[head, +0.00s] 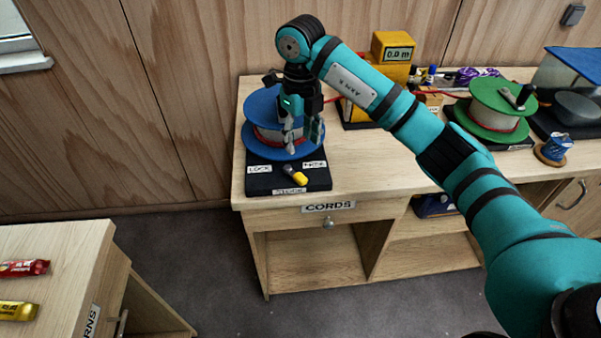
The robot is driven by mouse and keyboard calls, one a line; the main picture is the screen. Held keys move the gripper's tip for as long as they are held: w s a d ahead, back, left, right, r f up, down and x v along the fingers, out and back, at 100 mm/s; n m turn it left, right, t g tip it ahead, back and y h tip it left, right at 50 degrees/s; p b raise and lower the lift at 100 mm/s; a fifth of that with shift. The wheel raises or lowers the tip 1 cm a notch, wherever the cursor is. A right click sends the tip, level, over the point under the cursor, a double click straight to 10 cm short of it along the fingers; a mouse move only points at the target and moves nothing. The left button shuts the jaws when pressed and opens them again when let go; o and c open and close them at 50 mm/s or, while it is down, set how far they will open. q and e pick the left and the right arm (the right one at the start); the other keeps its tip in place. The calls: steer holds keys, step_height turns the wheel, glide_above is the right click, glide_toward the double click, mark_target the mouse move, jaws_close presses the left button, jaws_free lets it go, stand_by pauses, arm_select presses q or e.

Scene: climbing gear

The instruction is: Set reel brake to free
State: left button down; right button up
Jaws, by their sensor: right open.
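The blue reel (258,140) with a red and white core stands on a black base (262,184) at the left end of the bench. On the base's front is a small brake lever (299,178) with a yellow tip. The tip points toward the front right. The LOCK label (259,169) is left of the lever and a label that seems to read FREE (314,164) is right of it. My right gripper (303,142) is open, fingers down, in front of the reel and above and behind the lever. It appears empty and hides part of the reel. My left gripper is out of view.
A yellow box with a meter (392,47) stands behind my right arm. A green reel (503,104) and a small blue spool (556,148) are farther right. A CORDS drawer (329,207) is below the bench top. The bench front right of the base is clear.

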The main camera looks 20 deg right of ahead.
mark_target(301, 177)
step_height(301, 177, down, 12)
steer(key=shift+r+p, duration=0.1)
steer(key=shift+p, duration=0.95)
jaws_close()
steer(key=shift+w+d+f+n+b, duration=0.2)
steer(key=shift+d+n+b, duration=0.15)
steer(key=shift+n+b, duration=0.6)
steer(key=shift+b, duration=0.45)
steer(key=shift+r, duration=0.25)
